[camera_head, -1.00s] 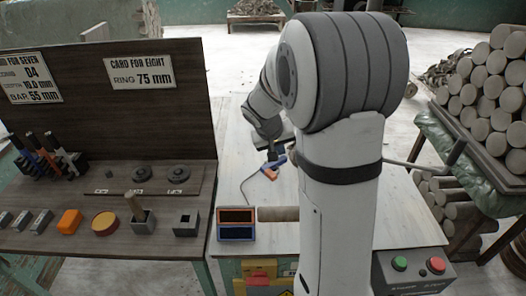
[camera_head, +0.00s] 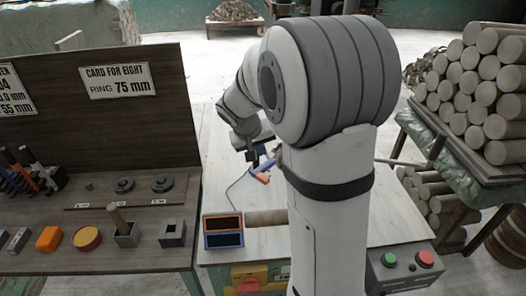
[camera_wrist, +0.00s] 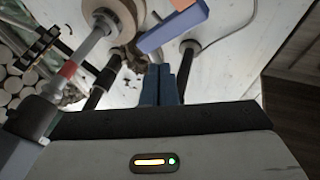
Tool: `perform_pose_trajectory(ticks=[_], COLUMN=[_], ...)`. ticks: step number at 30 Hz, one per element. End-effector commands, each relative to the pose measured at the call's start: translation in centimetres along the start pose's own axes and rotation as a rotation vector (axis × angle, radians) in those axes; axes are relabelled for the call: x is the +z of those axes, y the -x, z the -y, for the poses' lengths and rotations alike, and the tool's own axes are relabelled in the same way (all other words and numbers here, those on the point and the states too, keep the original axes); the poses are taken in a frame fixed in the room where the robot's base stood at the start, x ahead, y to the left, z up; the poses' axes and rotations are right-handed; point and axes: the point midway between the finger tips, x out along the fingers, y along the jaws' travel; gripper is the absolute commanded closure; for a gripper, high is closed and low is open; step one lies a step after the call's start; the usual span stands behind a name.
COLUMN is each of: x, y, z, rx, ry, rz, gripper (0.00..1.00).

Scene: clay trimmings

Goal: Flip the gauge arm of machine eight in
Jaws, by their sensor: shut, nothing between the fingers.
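A blue and orange piece (camera_head: 262,170) with a thin cable stands on the pale machine bench (camera_head: 236,188). It looks like part of the gauge, but I cannot tell for sure which part is the gauge arm. The blue and orange piece also shows at the top of the wrist view (camera_wrist: 174,27), beyond my fingers. My gripper (camera_wrist: 159,84) is shut and empty, its two blue fingers together. In the head view my gripper (camera_head: 252,155) is just above and left of that piece. My own arm hides much of the machine.
A grey rod with a red band (camera_wrist: 68,70) and dark rods (camera_wrist: 184,70) stand close to my fingers. Stacked clay cylinders (camera_head: 480,90) stand right; a dark shelf board (camera_head: 60,110) stands left.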

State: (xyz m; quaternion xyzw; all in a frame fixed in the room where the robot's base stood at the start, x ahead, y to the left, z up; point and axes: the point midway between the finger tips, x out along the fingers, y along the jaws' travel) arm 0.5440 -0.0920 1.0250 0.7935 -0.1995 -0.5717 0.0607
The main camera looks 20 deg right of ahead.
Motion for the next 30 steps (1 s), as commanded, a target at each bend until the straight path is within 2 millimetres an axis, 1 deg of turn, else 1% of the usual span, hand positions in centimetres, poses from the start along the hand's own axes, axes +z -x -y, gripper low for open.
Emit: perform_pose_trajectory(ticks=[1,6,9,12,15,18,30], x=[-0.1,0.1,0.2,0.3,0.3,0.3,0.3], y=[1.4,5.4,7.3,8.8,9.7,10.1,10.2], z=[0.2,0.0,-0.2,-0.3,-0.4,-0.5,-0.6], rx=[-0.001,-0.003,-0.003,-0.002,-0.002,-0.001,0.0], ry=[0.001,0.003,0.002,0.002,0.001,0.0,-0.001], rz=[-0.008,-0.009,-0.009,-0.007,-0.005,-0.005,-0.004], gripper=[1.0,1.0,1.0,1.0,1.0,1.0,1.0])
